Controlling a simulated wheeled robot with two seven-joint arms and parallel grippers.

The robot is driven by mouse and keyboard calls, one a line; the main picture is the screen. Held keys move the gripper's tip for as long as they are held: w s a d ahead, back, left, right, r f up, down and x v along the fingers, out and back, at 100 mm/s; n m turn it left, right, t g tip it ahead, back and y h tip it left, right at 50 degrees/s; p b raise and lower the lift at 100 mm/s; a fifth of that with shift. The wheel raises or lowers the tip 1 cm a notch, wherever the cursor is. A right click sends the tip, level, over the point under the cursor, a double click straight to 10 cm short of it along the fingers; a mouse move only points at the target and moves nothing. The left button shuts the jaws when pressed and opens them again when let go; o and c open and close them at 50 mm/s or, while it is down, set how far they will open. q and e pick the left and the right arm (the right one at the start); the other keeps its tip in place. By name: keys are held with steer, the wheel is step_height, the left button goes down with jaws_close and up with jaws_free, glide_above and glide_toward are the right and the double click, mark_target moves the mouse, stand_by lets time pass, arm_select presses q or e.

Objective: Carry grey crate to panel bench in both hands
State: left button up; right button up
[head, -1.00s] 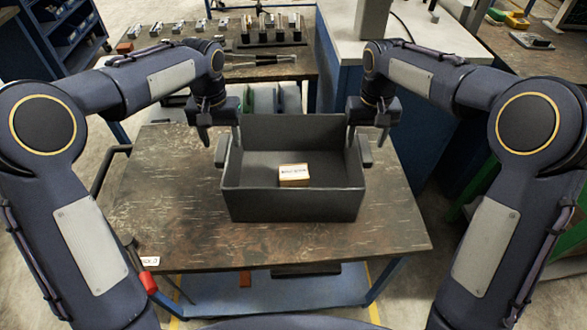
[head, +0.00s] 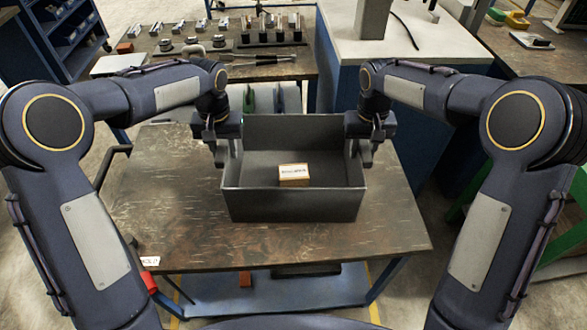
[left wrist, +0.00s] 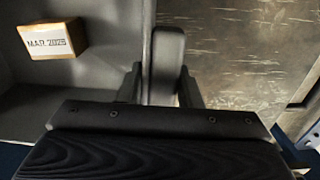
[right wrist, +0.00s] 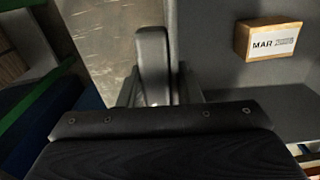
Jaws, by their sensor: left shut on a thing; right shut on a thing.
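The grey crate (head: 292,205) sits on a dark-topped cart, with a small labelled box (head: 294,175) on its floor. My left gripper (head: 222,160) is shut on the handle at the crate's left side; the handle (left wrist: 166,60) shows between the fingers in the left wrist view. My right gripper (head: 365,158) is shut on the handle at the right side; that handle (right wrist: 153,60) shows in the right wrist view. The box also shows in the left wrist view (left wrist: 52,40) and the right wrist view (right wrist: 268,40). Which bench is the panel bench I cannot tell.
The cart top (head: 160,215) has bare room around the crate. Behind it stands a bench (head: 265,70) with several metal parts. A white-topped blue cabinet (head: 420,45) stands at the back right, and another bench (head: 540,65) is farther right.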

arm_select(q)
jaws_close()
arm_select(e)
jaws_close()
arm_select(q)
steer(key=shift+w+r, duration=0.1)
steer(key=shift+r, duration=0.05)
arm_select(e)
steer(key=shift+w+r, duration=0.1)
steer(key=shift+r, duration=0.1)
